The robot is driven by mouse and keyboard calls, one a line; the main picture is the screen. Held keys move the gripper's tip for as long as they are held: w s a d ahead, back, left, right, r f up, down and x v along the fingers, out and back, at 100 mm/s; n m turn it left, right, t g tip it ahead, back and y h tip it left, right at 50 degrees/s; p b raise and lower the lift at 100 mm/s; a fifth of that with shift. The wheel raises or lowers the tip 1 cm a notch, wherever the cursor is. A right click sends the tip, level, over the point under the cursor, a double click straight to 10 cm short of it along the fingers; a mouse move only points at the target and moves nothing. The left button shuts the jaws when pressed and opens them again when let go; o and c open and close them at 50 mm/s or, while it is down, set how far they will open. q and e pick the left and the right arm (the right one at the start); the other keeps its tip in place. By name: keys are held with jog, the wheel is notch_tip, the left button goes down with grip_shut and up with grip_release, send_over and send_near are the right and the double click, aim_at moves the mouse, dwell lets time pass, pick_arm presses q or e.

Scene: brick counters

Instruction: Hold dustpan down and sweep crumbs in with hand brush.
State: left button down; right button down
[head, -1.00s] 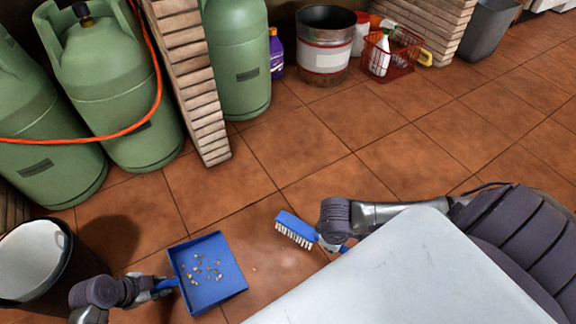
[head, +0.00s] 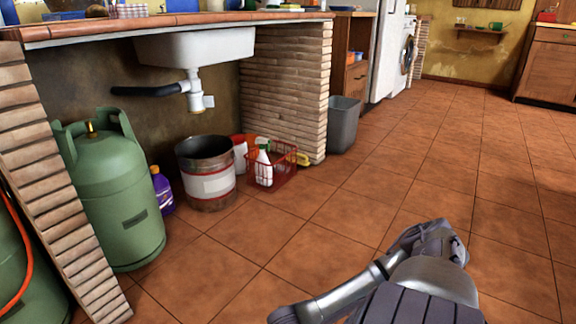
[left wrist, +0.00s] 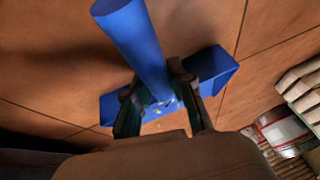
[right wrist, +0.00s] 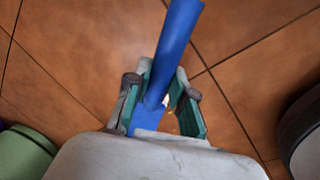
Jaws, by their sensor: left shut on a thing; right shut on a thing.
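The blue dustpan shows in the left wrist view, with its thick handle (left wrist: 138,45) running up from between the fingers and part of its pan (left wrist: 218,68) behind them. My left gripper (left wrist: 158,88) is shut on the handle. Several small pale crumbs (left wrist: 170,102) show on the pan between the fingers. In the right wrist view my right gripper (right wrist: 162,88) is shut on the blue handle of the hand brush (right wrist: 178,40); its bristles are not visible. The head view shows neither gripper, nor the dustpan or brush.
In the head view a green gas bottle (head: 120,200), a purple bottle (head: 162,192), a metal bucket (head: 207,185) and a red basket (head: 272,170) of bottles stand under the brick counter. A grey bin (head: 343,125) stands beside it. The tiled floor (head: 400,185) rightward is clear.

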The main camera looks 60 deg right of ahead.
jog(key=x, duration=0.4)
jog(key=shift+s+a+f, duration=0.25)
jog(key=shift+a, duration=0.15)
jog(key=shift+w+a, duration=0.1)
jog(key=shift+a, duration=0.25)
jog(key=w+a, duration=0.1)
jog(key=a, duration=0.5)
jog(key=w+a, duration=0.1)
jog(key=a, duration=0.5)
jog(key=w+a, duration=0.2)
jog(key=a, duration=0.4)
jog(key=shift+w+a+r, duration=0.15)
jog(key=shift+a, duration=1.05)
jog(key=a, duration=0.5)
jog(key=shift+w+a, duration=0.1)
jog(key=shift+a, duration=0.3)
jog(key=shift+r, duration=0.2)
jog(key=shift+d+r, duration=0.8)
jog(key=shift+r, duration=0.25)
jog(key=shift+d+r, duration=0.75)
jog(key=shift+r, duration=0.3)
